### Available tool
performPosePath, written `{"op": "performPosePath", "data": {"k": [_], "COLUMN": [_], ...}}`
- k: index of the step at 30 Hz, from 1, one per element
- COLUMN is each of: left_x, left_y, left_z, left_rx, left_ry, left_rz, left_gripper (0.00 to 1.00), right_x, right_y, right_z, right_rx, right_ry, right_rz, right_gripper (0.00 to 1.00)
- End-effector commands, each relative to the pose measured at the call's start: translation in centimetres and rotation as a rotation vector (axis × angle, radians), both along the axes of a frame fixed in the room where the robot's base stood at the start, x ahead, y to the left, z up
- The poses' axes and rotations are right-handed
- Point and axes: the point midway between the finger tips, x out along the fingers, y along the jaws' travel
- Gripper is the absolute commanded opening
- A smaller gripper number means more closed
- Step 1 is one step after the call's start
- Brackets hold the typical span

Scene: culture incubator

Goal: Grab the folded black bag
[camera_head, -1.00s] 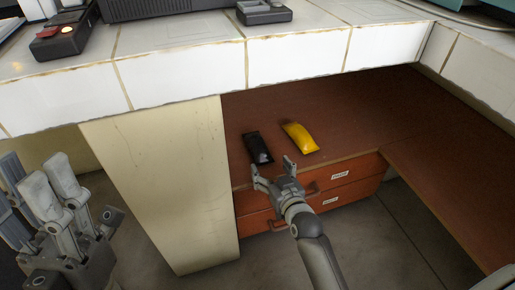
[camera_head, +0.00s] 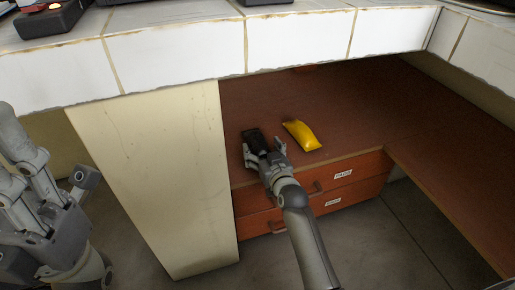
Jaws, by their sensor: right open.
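The folded black bag (camera_head: 254,138) lies on the brown desk top, near its front left edge. My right gripper (camera_head: 264,149) is at the near end of the bag, with its fingers spread, one at each side of it. The near part of the bag is partly hidden by the gripper, and I cannot tell whether the fingers touch it. My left gripper (camera_head: 25,165) is at the far left, away from the desk; its fingers look apart.
A yellow packet (camera_head: 302,135) lies just right of the bag. Orange drawers (camera_head: 325,189) with handles are below the desk's front edge. A cream panel (camera_head: 155,170) stands at the left. A white tiled counter (camera_head: 180,45) overhangs the desk. The desk's right side is clear.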

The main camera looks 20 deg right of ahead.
Motion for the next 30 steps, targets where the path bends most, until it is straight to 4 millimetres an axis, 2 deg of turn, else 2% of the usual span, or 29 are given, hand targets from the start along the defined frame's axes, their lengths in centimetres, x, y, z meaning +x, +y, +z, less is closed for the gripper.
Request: {"op": "performPosePath", "data": {"k": [1,6,16,26,30], "left_x": [-0.1,-0.4,-0.4,-0.5,-0.5], "left_y": [0.0,-0.1,-0.2,-0.2,-0.1], "left_z": [-0.2,0.5,0.8,0.8,0.8], "left_rx": [0.001,0.003,0.003,0.004,0.004], "left_ry": [-0.018,-0.047,-0.054,-0.055,-0.055], "left_rz": [0.001,0.003,0.003,0.002,0.002], "left_gripper": [0.4,0.4,0.4,0.4,0.4], "right_x": [0.6,2.1,2.5,2.5,2.5], "right_y": [0.0,0.1,0.1,0.1,0.1], "right_z": [-0.6,-0.6,-0.5,-0.5,-0.5], "right_rx": [0.001,0.0,0.0,0.0,0.0], "right_ry": [-0.001,0.0,0.001,0.001,0.001], "right_rz": [0.0,0.001,0.0,0.001,0.001], "right_gripper": [0.78,0.78,0.78,0.37,0.34]}}
